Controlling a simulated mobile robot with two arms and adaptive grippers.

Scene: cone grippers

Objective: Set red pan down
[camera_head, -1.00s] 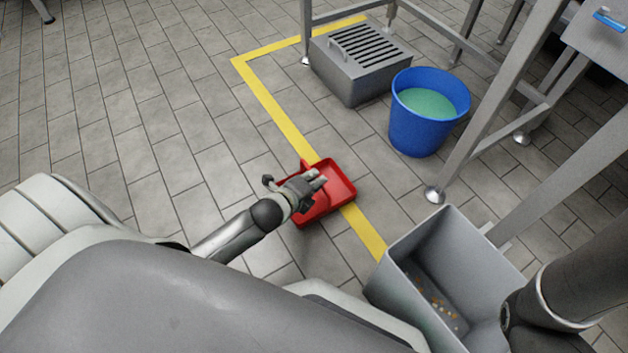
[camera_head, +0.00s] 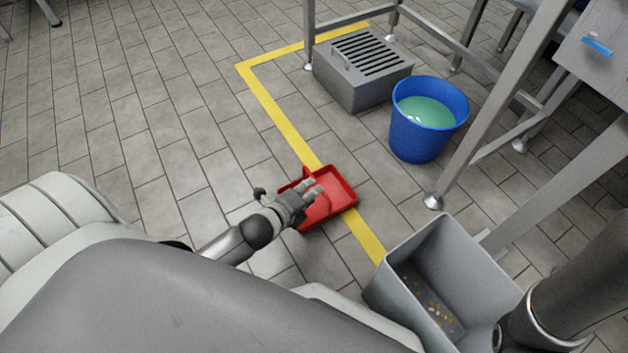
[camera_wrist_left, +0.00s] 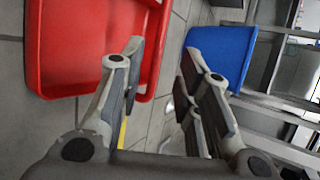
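The red pan (camera_head: 341,190) lies on the tiled floor across the yellow line, its open tray facing up. My left gripper (camera_head: 313,189) is at the pan's left side and covers part of it in the head view. In the left wrist view, the two fingers (camera_wrist_left: 160,62) are spread, with floor visible between them and nothing held. There the red pan (camera_wrist_left: 85,45) fills the upper left, beside the left finger. Its handle cannot be made out. My right arm comes in at the lower right; its gripper is out of view.
A blue bucket (camera_head: 420,140) with greenish liquid stands right of the pan; it also shows in the wrist view (camera_wrist_left: 222,52). A grey bin (camera_head: 400,306) with small bits inside stands nearer. A grated steel box (camera_head: 350,89) and table legs are behind. Floor at left is clear.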

